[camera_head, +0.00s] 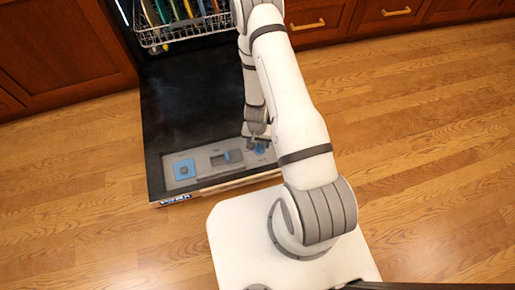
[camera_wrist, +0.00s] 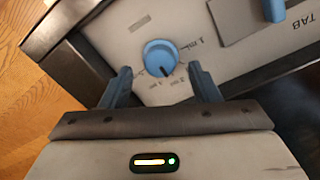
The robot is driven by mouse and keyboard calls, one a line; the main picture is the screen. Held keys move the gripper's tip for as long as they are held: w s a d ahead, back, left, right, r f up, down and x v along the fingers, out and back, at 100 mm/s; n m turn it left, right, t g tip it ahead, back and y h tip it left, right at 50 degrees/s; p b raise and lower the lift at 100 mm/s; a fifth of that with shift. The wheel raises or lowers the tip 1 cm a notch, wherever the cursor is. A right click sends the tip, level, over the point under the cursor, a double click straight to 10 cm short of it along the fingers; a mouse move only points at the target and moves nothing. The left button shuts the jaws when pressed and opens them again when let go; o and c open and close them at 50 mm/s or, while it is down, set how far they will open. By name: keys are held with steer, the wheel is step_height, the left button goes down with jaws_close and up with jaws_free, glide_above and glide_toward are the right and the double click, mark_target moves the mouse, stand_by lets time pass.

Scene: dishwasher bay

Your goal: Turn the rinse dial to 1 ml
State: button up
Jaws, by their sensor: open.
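The rinse dial (camera_wrist: 160,55) is a round blue knob on a light panel in the wrist view. A dark pointer line on it points to its lower edge, toward my gripper. Small printed marks run around its lower and right side; most are too small to read surely. In the head view the dial (camera_head: 260,148) is a small blue patch, partly hidden by my gripper (camera_head: 258,137). In the wrist view my gripper (camera_wrist: 160,70) is open, with one blue finger on each side below the dial. I cannot tell whether the fingers touch it.
The dispenser panel (camera_head: 207,159) lies on the lowered black dishwasher door (camera_head: 190,100). It has a blue square piece (camera_head: 184,169) at its left. A grey flap (camera_wrist: 238,20) with a blue tab (camera_wrist: 274,10) lies right of the dial. A loaded dish rack (camera_head: 180,36) stands behind.

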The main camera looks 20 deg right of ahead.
mark_target(259, 148)
steer(key=shift+f+b, duration=0.6)
steer(key=shift+f, duration=0.8)
steer(key=c, duration=0.9)
steer(key=shift+a, duration=0.35)
steer(key=shift+c, duration=0.2)
steer(key=shift+d+r, duration=0.1)
steer(key=shift+d, duration=0.15)
steer(key=shift+c, duration=0.3)
steer(key=shift+w+d, duration=0.1)
steer(key=shift+d, duration=0.05)
steer(key=shift+w, duration=0.1)
